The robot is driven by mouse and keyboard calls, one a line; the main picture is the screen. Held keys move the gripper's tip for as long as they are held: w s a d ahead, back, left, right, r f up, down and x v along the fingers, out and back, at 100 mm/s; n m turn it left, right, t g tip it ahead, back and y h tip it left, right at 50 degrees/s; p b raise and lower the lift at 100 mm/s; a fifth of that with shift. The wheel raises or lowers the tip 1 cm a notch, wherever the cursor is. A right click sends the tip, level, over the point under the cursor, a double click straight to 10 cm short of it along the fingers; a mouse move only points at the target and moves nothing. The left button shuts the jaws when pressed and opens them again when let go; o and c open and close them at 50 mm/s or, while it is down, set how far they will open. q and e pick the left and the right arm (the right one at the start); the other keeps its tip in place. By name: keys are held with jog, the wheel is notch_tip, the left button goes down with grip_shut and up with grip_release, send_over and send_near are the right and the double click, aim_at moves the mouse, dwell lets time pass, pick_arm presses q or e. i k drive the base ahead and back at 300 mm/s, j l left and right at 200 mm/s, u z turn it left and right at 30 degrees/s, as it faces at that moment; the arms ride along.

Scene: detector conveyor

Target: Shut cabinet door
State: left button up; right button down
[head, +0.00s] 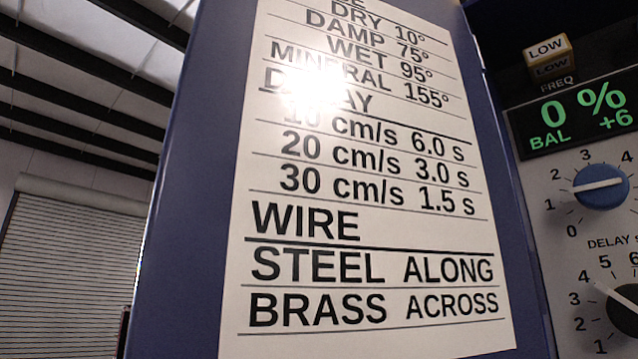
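The cabinet door (190,200) is a tall blue panel standing open. It fills the middle of the head view, with its inner face turned toward me. A white printed chart (400,222) covers most of that face. The door's right edge meets the cabinet's control panel (535,185) at the right. The door's top and bottom run out of the picture. Neither gripper shows in the head view.
The panel carries a green-lit display (575,118) reading 0 % and BAL +6, a yellow LOW/FREQ switch (548,57), a blue knob (601,187) and a black knob (624,308). A roller shutter (70,275) stands far behind at left.

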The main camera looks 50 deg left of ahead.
aim_at(333, 181)
jog(key=j+u, duration=0.1)
jog(key=u, duration=0.8)
jog(key=j+u, duration=0.1)
jog(key=u, duration=0.35)
jog(key=i+u, duration=0.1)
jog(key=u, duration=0.35)
jog(key=j+u, duration=0.1)
jog(key=u, duration=0.35)
jog(key=i+j+u, duration=0.15)
jog(key=i+u, duration=0.15)
jog(key=u, duration=0.2)
jog(key=i+u, duration=0.45)
jog(key=i+j+z, duration=0.1)
jog(key=z, duration=1.4)
jog(key=j+z, duration=0.1)
jog(key=z, duration=0.35)
jog(key=j+z, duration=0.1)
jog(key=z, duration=0.3)
jog(key=j+z, duration=0.1)
jog(key=z, duration=0.35)
jog(key=j+z, duration=0.1)
jog(key=z, duration=0.35)
jog(key=j+z, duration=0.1)
jog(key=z, duration=0.8)
jog(key=j+z, duration=0.15)
jog(key=z, duration=0.3)
jog(key=k+j+z, duration=0.1)
jog(key=z, duration=0.15)
jog(key=k, duration=0.1)
